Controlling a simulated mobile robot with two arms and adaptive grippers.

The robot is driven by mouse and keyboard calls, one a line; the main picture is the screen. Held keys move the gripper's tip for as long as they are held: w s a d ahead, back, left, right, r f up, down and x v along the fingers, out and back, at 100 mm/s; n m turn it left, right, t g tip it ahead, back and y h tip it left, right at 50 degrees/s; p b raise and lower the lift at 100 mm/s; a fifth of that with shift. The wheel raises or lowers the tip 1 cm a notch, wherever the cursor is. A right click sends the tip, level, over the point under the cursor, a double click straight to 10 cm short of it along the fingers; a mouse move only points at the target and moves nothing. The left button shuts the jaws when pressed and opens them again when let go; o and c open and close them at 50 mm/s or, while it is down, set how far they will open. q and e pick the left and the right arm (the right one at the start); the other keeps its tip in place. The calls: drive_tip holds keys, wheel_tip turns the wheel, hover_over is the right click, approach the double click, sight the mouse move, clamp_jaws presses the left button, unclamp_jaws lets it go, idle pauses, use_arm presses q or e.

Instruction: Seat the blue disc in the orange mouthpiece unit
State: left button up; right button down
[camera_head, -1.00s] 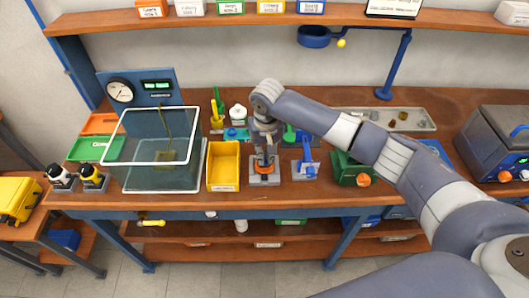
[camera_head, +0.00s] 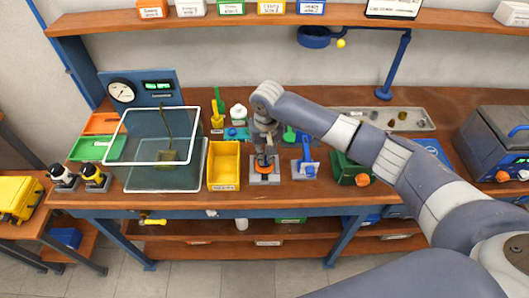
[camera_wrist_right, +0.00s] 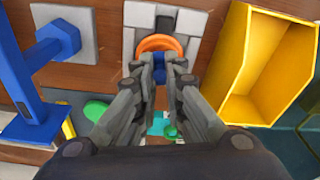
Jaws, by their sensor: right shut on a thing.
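The orange mouthpiece unit (camera_head: 264,170) stands on a grey block at the front of the bench, just right of the yellow bin. In the right wrist view its curved orange rim (camera_wrist_right: 160,43) shows just beyond my fingertips. My right gripper (camera_head: 265,157) points down over the unit, its fingers close together. In the right wrist view the gripper (camera_wrist_right: 160,68) is shut on the small blue disc (camera_wrist_right: 175,59), which shows between and beside the fingertips, at the orange rim. The fingers hide much of the disc, so I cannot tell whether it is inside the unit. My left gripper is not in view.
The yellow bin (camera_head: 224,163) stands close on the left of the unit. A blue fixture (camera_head: 306,168) on a pale plate stands on the right, with a green box (camera_head: 348,170) beyond. A clear tank (camera_head: 160,137) stands further left.

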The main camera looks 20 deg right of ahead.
drive_tip(key=shift+f+p, duration=0.35)
drive_tip(key=shift+f, duration=0.45)
idle(0.4)
drive_tip(key=c, duration=1.6)
unclamp_jaws()
drive_tip(key=o, duration=0.5)
drive_tip(key=shift+r, duration=0.1)
wheel_tip(320, 180, up, 5)
drive_tip(key=p, duration=0.6)
drive_tip(key=shift+r, duration=1.45)
